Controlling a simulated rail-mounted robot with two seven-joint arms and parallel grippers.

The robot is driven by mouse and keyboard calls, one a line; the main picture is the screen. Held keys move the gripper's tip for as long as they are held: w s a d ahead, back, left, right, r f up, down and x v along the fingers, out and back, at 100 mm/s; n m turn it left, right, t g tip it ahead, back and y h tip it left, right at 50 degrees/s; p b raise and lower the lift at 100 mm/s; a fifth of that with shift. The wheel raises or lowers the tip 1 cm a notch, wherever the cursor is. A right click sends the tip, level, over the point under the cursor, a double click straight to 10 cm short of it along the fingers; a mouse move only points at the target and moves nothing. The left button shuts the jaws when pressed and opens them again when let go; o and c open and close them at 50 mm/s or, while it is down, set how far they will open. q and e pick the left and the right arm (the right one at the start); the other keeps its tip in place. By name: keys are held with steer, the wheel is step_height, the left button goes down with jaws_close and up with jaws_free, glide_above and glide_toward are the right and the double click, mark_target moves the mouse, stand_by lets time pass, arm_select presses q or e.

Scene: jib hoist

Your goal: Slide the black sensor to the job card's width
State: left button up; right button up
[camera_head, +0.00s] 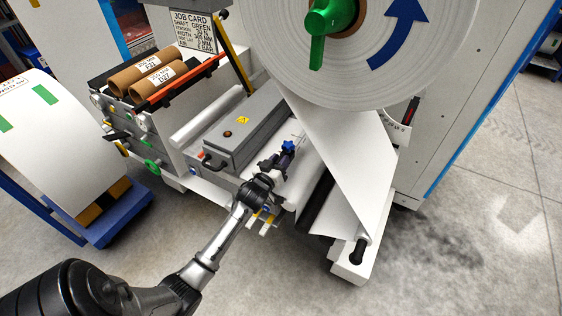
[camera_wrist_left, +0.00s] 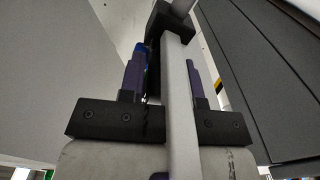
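The job card (camera_head: 193,31) hangs at the upper left in the head view; its small print seems to read width 300 MM. My left gripper (camera_head: 285,157) reaches in over the machine's front, beside a blue star knob (camera_head: 288,145). In the left wrist view, its two dark purple fingers (camera_wrist_left: 164,78) stand apart, on either side of a light grey bar (camera_wrist_left: 179,100). A black block on that bar, apparently the black sensor (camera_wrist_left: 172,22), lies at the fingertips. I cannot tell whether the fingers touch it. My right gripper is not in view.
A grey box (camera_head: 240,130) with a yellow label lies just behind my gripper. A large white roll (camera_head: 350,75) hangs above right, its web (camera_head: 345,165) running down to the right. Cardboard cores (camera_head: 140,75) lie in a rack at left. Open floor (camera_head: 440,260) is at right.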

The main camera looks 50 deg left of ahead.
arm_select(q)
steer(key=shift+o, duration=1.4)
steer(key=shift+r, duration=0.1)
steer(key=shift+s+d+r, duration=0.1)
steer(key=shift+s, duration=0.15)
steer(key=p+v, duration=0.3)
steer(key=v, duration=1)
steer(key=shift+s, duration=0.15)
